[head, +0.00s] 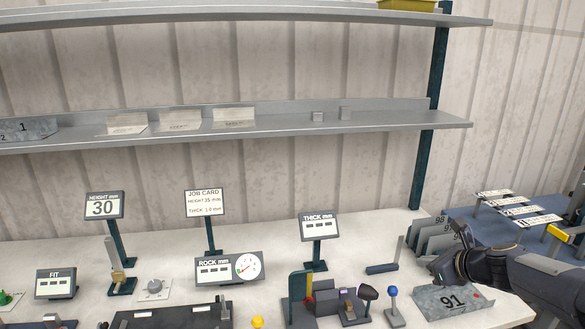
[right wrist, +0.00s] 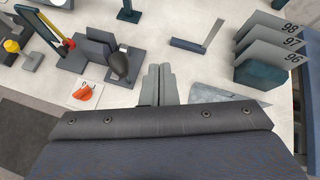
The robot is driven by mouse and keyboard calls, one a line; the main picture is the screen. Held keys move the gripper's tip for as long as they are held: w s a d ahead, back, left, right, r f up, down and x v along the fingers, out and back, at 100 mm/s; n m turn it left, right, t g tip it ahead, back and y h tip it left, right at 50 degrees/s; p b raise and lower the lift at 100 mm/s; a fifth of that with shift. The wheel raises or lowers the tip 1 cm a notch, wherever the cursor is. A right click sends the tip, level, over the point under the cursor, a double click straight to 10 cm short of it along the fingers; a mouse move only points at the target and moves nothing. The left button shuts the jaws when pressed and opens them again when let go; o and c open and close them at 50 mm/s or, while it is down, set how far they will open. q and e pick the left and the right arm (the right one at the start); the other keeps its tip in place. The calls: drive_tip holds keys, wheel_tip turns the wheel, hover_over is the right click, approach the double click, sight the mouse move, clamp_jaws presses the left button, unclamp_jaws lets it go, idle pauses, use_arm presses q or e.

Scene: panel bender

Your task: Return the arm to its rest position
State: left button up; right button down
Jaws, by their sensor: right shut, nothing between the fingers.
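My right arm comes in from the right in the head view. Its dark gripper (head: 440,268) is over the right end of the bench, close to the upright numbered plates (head: 436,238) and the flat plate marked 91 (head: 452,301). In the right wrist view the two grey fingers (right wrist: 160,84) are together with nothing between them. That view also shows the upright plates 98, 97 and 96 (right wrist: 268,42) to the right of the fingers. The plate lying flat (right wrist: 228,95) is partly hidden by my wrist. My left gripper is in neither view.
A knobbed lever (head: 393,305) stands left of my gripper. Shelves (head: 300,131) run behind.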

drive_tip(key=s+a+r+n+g+y+b, duration=0.2)
drive_tip(key=s+a+n, duration=1.05)
drive_tip(key=s, duration=0.25)
drive_tip(key=s+a+f+n+g, duration=0.1)
drive_tip(key=s+f+n, duration=0.3)
drive_tip(key=s+n, duration=0.4)
drive_tip(key=s+a+f+n+g+h+b, duration=0.1)
drive_tip(key=s+a+f+n+g, duration=0.1)
drive_tip(key=s+n, duration=0.6)
wheel_tip(320, 180, down, 2)
drive_tip(key=shift+s+a+f+b, duration=0.1)
drive_tip(key=shift+s+a+b, duration=0.3)
drive_tip(key=shift+a, duration=0.5)
drive_tip(key=c, duration=2.1)
unclamp_jaws()
drive_tip(key=shift+c, duration=0.2)
